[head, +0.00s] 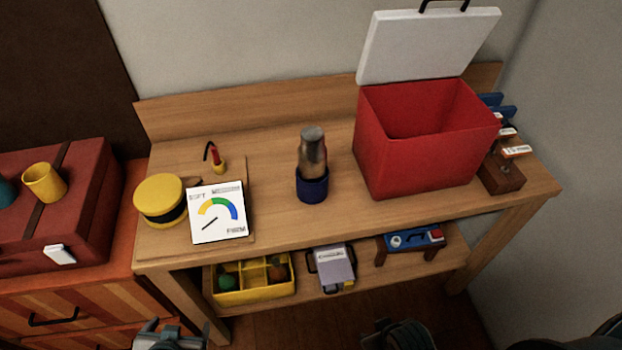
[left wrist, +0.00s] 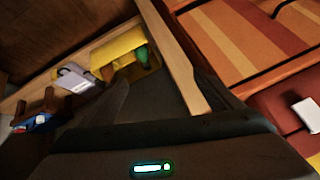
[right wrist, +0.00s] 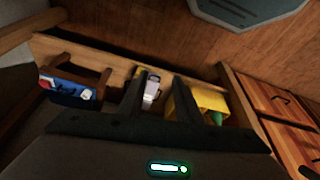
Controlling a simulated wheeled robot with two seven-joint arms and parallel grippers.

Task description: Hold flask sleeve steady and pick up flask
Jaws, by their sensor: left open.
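The flask (head: 312,150), a brown-grey metallic cylinder with a grey cap, stands upright on the wooden bench in the head view. Its lower part sits in the dark blue sleeve (head: 312,187), which hides the flask's base. My left gripper (head: 168,335) is at the bottom edge of the head view, in front of and below the bench top, open and empty. My right gripper (head: 400,336) is also low at the bottom edge, apart from flask and sleeve. In the right wrist view its fingers (right wrist: 158,88) are spread with nothing held. Neither wrist view shows the flask.
A red box (head: 420,150) with a raised white lid stands right of the flask. A gauge card (head: 218,212) and yellow round container (head: 160,197) are left. The lower shelf holds a yellow divided bin (head: 255,297). Bench top around the sleeve is clear.

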